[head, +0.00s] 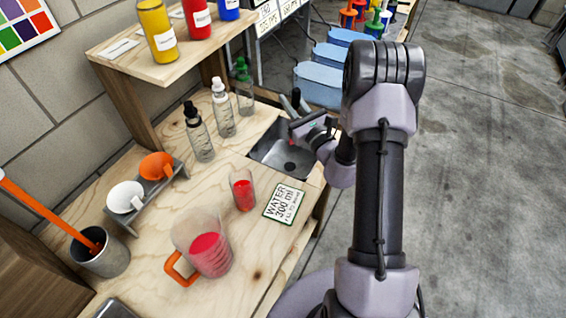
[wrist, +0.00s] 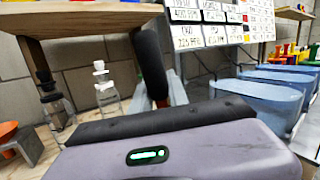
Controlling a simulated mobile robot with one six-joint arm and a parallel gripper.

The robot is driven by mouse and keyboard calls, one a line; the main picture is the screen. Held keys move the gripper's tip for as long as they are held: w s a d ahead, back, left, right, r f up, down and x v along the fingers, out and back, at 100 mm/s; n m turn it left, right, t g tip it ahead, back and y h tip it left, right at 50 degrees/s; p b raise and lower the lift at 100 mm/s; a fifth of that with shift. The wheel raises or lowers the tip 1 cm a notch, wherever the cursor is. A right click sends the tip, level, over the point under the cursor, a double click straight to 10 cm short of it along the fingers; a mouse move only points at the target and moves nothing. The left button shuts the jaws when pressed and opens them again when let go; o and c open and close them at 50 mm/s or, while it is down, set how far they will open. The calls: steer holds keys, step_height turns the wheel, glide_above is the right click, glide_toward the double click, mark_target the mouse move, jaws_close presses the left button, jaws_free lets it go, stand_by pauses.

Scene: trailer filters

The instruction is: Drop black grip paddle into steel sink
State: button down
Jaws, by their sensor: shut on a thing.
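The black grip paddle (head: 296,98) is held upright in my gripper (head: 303,122), above the far part of the steel sink (head: 272,158). In the wrist view the paddle (wrist: 150,62) stands as a dark rounded bar, with my gripper (wrist: 162,103) shut on its lower part. The sink is a square basin set into the wooden bench, with a dark drain in its floor. My arm covers its right side. The sink is hidden in the wrist view.
Clear bottles (head: 222,108) stand left of the sink, one with a green top. A red-filled beaker (head: 243,190), a jug (head: 208,248) and a water card (head: 284,203) lie nearer. A wooden shelf (head: 170,70) rises behind. Blue bins (head: 318,84) are beyond.

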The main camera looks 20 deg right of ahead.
steer(key=shift+s+d+f, duration=0.1)
steer(key=shift+d+f, duration=0.3)
steer(key=shift+f, duration=0.3)
step_height(320, 180, down, 6)
steer(key=b, duration=0.4)
steer(key=shift+r+b, duration=0.25)
steer(key=shift+b, duration=0.15)
steer(key=c, duration=1.2)
jaws_free()
steer(key=shift+r, duration=0.1)
steer(key=p+v, duration=0.1)
steer(key=v, duration=1.6)
steer(key=shift+s, duration=0.2)
